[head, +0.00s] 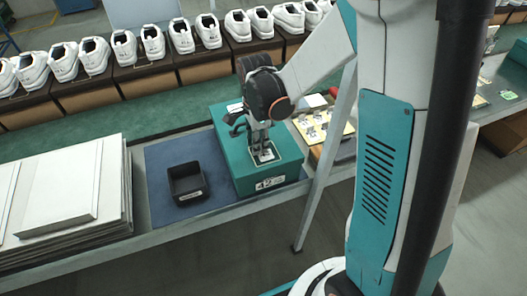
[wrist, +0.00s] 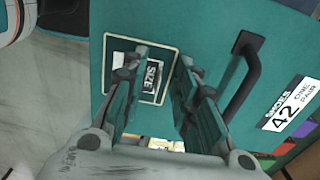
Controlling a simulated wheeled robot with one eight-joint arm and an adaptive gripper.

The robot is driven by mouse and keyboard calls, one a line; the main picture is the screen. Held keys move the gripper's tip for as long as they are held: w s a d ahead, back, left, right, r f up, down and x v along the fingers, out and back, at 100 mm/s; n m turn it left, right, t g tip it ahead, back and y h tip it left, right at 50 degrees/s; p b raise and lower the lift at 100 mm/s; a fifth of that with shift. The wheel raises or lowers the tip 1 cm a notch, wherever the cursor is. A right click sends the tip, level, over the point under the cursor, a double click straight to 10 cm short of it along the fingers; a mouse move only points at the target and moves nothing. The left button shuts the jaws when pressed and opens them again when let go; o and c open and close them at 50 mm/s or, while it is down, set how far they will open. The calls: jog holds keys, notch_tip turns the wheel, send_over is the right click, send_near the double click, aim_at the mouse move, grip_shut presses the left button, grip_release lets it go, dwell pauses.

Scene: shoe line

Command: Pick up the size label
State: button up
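A teal shoe box (head: 230,165) stands on the blue mat. Its top has a cream outlined rectangle (head: 278,154), also in the wrist view (wrist: 107,62). The size label (wrist: 153,74), a small dark and white piece reading "SIZE", lies inside that outline, partly covered by my left finger. My gripper (head: 261,146) points down over it, fingers apart on either side in the wrist view (wrist: 158,72). Nothing shows clamped between them. I cannot tell whether the fingertips touch the box.
A black tray (head: 187,183) sits left of the box. A tan board with several small pieces (head: 323,128) lies to the right. White panels (head: 65,190) are stacked left; shoes line the back.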

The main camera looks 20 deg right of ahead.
jog(key=shift+r, duration=0.1)
jog(key=shift+c, duration=0.4)
grip_shut()
jog(key=shift+r, duration=0.1)
notch_tip(320, 180, up, 20)
jog(key=p, duration=0.6)
jog(key=shift+p, duration=0.35)
